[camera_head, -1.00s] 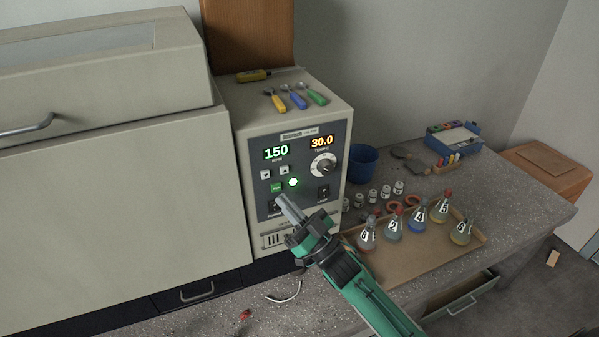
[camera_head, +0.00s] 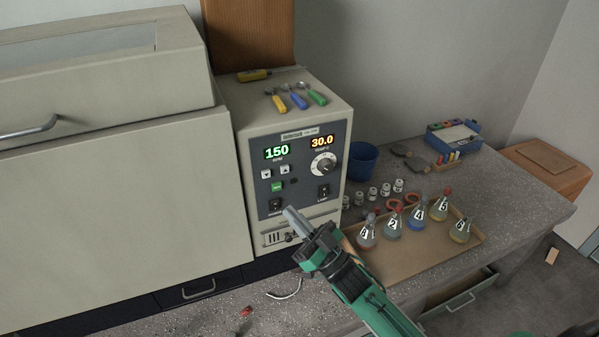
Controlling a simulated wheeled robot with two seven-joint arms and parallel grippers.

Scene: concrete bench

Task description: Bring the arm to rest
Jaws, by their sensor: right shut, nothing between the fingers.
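My right gripper (camera_head: 291,215) is shut and empty. Its tips are in front of the lower part of the control panel (camera_head: 301,230), close to the power switch (camera_head: 275,204); I cannot tell whether they touch the box. My green and black right arm comes in from the bottom right. The panel displays read 150 and 30.0. The green button (camera_head: 277,187) is in plain view, and the round lamp (camera_head: 294,181) beside it is dark. My left gripper does not show.
A tray (camera_head: 405,273) with several numbered flasks lies right of my arm. Small jars (camera_head: 373,194), red rings and a blue cup (camera_head: 362,161) stand behind it. A large beige cabinet (camera_head: 120,200) fills the left. An open drawer (camera_head: 460,300) juts out below the bench.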

